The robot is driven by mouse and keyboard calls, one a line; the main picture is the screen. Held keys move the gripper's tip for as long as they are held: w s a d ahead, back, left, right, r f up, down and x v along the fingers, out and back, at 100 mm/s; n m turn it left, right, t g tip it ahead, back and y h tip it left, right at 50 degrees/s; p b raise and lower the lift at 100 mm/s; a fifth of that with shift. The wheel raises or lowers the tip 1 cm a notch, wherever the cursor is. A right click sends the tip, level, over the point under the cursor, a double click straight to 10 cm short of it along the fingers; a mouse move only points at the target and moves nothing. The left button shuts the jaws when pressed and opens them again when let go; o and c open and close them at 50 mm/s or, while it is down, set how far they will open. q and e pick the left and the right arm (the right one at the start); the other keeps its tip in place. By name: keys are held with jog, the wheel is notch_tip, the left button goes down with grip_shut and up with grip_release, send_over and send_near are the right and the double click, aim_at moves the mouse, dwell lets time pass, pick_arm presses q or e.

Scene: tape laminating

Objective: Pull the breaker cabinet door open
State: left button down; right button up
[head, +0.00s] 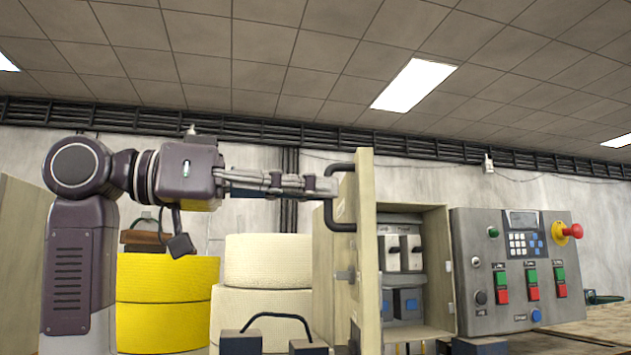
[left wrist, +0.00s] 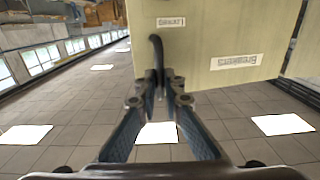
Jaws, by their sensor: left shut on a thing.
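The beige breaker cabinet (head: 437,262) stands open, and its door (head: 368,250) is swung out edge-on toward me in the head view. Grey and blue breakers (head: 401,252) show inside. The black door handle (head: 341,228) is on the door's outer face, left of its edge. My left gripper (head: 326,187) comes in from the left and is shut on the upper part of this handle. In the left wrist view, the fingers (left wrist: 161,82) close around the black handle (left wrist: 157,48) in front of the labelled door face (left wrist: 205,30).
A grey control panel (head: 516,270) with buttons and a red emergency stop (head: 572,230) stands right of the cabinet. Yellow rolls (head: 165,300) and cream rolls (head: 265,262) stand behind and below my left arm.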

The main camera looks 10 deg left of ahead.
pick_arm(q)
jog(key=shift+w+a+r, duration=0.2)
jog(key=shift+w+r, duration=0.05)
jog(key=shift+w, duration=0.05)
jog(key=c, duration=2.3)
grip_release()
jog(key=shift+w, duration=0.1)
jog(key=shift+o, duration=1.3)
jog(key=shift+w+f, duration=0.3)
jog(key=shift+w, duration=0.2)
jog(key=shift+s+d, duration=0.15)
jog(key=shift+s, duration=0.05)
jog(key=v, duration=1.2)
jog(key=shift+f, duration=0.1)
